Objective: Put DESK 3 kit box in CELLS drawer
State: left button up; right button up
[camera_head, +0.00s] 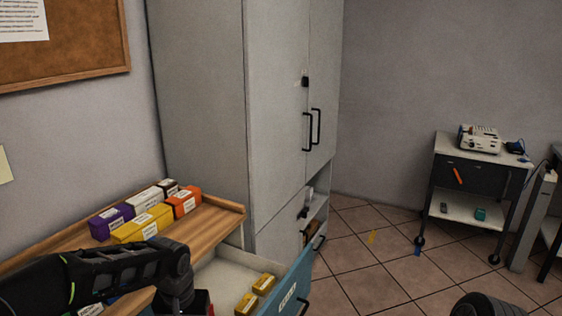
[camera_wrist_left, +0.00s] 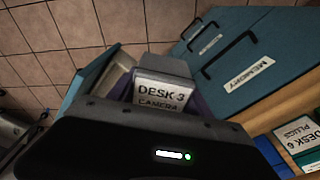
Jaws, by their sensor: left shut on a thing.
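In the left wrist view, the DESK 3 kit box (camera_wrist_left: 162,93), with a white label reading DESK 3 CAMERA, is between the fingers of my left gripper (camera_wrist_left: 165,78), which is shut on it. In the head view my left arm comes in from the left, and its wrist is low beside an open drawer (camera_head: 225,272). The drawer has a pale inside and a teal front whose label is too small to read surely. Small yellow boxes (camera_head: 262,284) lie in it. The kit box is not clearly visible in the head view.
Purple, yellow, white and orange boxes (camera_head: 148,223) stand on the wooden top (camera_head: 215,227). A tall grey cabinet (camera_head: 205,110) rises behind. The wrist view shows a teal MEMORY drawer (camera_wrist_left: 270,62) and a DESK 6 PLUGS box (camera_wrist_left: 298,140).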

pick_arm(q)
jog(key=shift+d, duration=0.65)
pick_arm(e)
jog(key=shift+r, duration=0.15)
dwell(2.2)
